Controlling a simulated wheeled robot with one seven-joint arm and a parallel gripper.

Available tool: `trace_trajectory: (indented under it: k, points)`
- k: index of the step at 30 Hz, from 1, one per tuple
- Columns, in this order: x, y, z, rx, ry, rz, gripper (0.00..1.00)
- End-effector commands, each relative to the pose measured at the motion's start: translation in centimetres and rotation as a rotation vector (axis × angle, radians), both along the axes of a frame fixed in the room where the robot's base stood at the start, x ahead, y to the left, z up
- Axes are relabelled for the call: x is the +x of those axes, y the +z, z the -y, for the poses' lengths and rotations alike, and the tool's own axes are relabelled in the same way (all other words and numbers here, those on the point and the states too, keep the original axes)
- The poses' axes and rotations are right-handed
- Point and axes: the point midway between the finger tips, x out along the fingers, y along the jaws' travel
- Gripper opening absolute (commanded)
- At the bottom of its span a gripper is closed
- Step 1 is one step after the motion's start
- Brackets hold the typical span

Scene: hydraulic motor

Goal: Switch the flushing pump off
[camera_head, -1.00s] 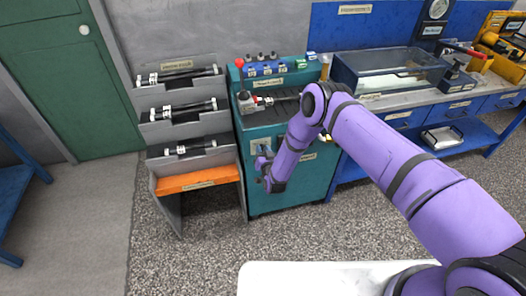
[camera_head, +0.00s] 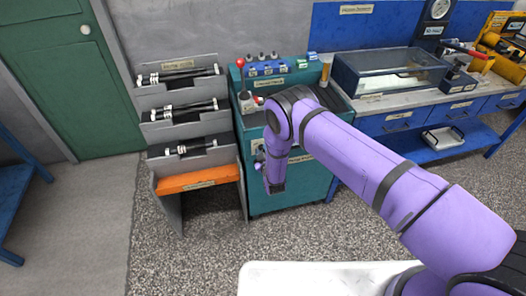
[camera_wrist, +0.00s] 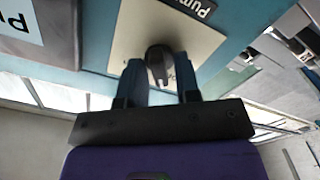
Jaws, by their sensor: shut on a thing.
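The flushing pump switch is a dark knob (camera_wrist: 159,60) on a pale plate (camera_wrist: 125,45) in the wrist view, under a dark label that reads "Pum…". My gripper (camera_wrist: 160,75) has its two blue-grey fingers on either side of the knob and is shut on it. In the head view my gripper (camera_head: 262,160) is at the front of the teal cabinet (camera_head: 315,185), largely hidden behind my forearm. The switch plate is hidden there. I cannot tell the knob's on or off position.
A grey rack (camera_head: 225,157) with several black cylinders stands left of the cabinet. Levers and blue blocks sit on the cabinet top. A workbench (camera_head: 385,112) with a clear tank (camera_head: 390,72) is on the right. The floor in front is open.

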Motion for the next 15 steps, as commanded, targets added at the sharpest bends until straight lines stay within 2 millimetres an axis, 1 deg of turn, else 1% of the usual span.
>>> trace_trajectory:
  k: [7,15]
  points:
    - [-0.04,-0.05,-0.08,-0.119,0.001,0.034,0.07]
    - [-0.01,-0.06,-0.05,-0.171,0.001,0.049,0.07]
